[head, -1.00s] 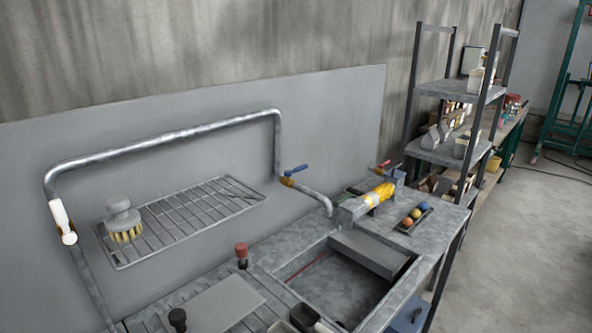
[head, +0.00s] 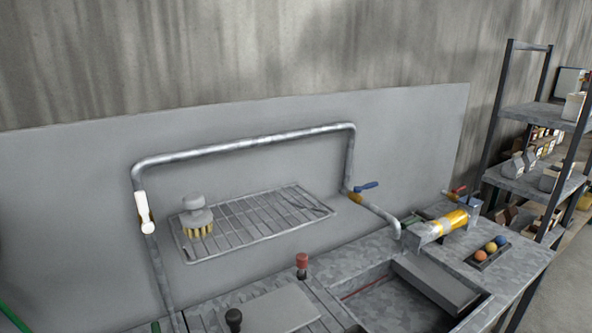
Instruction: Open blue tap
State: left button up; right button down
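The blue tap (head: 366,186) is a small blue lever on a brass-coloured valve (head: 355,198). It sits on the grey metal pipe (head: 347,160) at the lower right of its loop, above the back of the sink bench. The lever points to the right and slightly up. The pipe bends down from the valve to a spout over the sink (head: 400,300). Neither of my grippers shows in the head view.
A wire rack (head: 255,225) with a brush (head: 196,215) is on the back panel. A white-handled fitting (head: 144,212) is on the pipe's left leg. A red knob (head: 302,262) and a yellow cylinder (head: 447,222) are on the bench. Shelves (head: 535,182) stand at right.

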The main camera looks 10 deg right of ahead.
aim_at(358, 190)
jog(key=l+u, duration=0.25)
jog(key=l, duration=0.2)
jog(key=l+u, duration=0.2)
jog(key=l, duration=0.25)
jog(key=k+l+u, duration=0.1)
jog(key=l+u, duration=0.15)
jog(key=l, duration=0.2)
jog(key=k+l+u, duration=0.2)
jog(key=l, duration=0.3)
jog(key=l+u, duration=0.25)
jog(key=l, duration=0.2)
jog(key=k+l, duration=0.1)
jog(key=l, duration=0.2)
jog(key=k+l, duration=0.15)
jog(key=l, duration=0.2)
